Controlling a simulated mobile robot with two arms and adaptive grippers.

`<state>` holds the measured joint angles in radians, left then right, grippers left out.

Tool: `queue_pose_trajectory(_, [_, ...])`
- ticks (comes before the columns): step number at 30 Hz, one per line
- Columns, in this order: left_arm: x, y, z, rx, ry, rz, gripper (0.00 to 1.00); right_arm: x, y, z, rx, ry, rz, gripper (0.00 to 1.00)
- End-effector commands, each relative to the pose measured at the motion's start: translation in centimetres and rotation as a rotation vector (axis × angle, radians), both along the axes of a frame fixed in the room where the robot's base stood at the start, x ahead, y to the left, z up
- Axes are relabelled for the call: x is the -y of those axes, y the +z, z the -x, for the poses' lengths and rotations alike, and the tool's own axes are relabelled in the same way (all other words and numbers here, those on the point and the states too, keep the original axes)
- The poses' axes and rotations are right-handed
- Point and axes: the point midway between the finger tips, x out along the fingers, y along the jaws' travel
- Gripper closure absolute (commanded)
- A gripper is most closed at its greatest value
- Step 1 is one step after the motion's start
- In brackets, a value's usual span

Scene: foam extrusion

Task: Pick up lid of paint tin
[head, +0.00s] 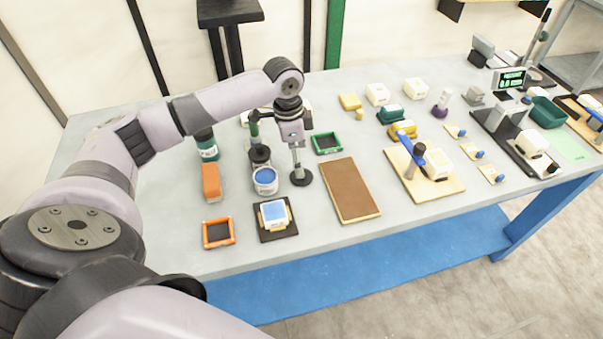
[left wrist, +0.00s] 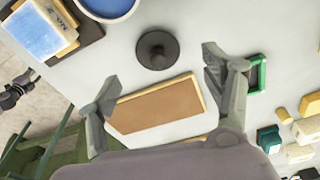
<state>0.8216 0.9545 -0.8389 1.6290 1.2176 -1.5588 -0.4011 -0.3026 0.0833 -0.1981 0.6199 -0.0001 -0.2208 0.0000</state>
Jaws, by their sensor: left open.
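The paint tin (head: 265,180) stands open with blue paint inside, and its rim shows at the top of the left wrist view (left wrist: 108,5). A dark round disc (head: 303,179), apparently the lid, lies flat on the table just right of the tin. In the left wrist view the disc (left wrist: 157,58) has a raised centre and lies apart from the fingers. My left gripper (left wrist: 162,95) is open and empty, above the table near the disc. In the head view the left gripper (head: 291,140) partly hides what is behind it. My right gripper is not in view.
A brown board (head: 349,190) lies right of the disc. A green frame (head: 327,143) is behind it. A blue-topped block on a black mat (head: 275,232), an orange frame (head: 218,247) and an orange block (head: 211,182) are nearby.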

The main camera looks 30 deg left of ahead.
Motion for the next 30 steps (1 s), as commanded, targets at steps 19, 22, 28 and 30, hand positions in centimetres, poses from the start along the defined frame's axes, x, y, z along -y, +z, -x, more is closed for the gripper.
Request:
queue_pose_trajectory(19, [0.8,-5.7,-0.4,0.001,0.0,-0.001,0.26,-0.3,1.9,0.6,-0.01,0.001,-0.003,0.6])
queue_pose_trajectory(22, [0.8,-5.7,-0.4,0.001,-0.001,-0.001,0.26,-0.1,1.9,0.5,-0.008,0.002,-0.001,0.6])
queue_pose_trajectory(28, [0.8,-5.6,-0.4,0.001,-0.001,-0.001,0.38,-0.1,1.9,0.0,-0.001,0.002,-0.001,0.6])
queue_pose_trajectory(30, [0.8,-5.6,-0.4,0.001,-0.001,-0.001,0.43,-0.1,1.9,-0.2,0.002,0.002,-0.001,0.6])
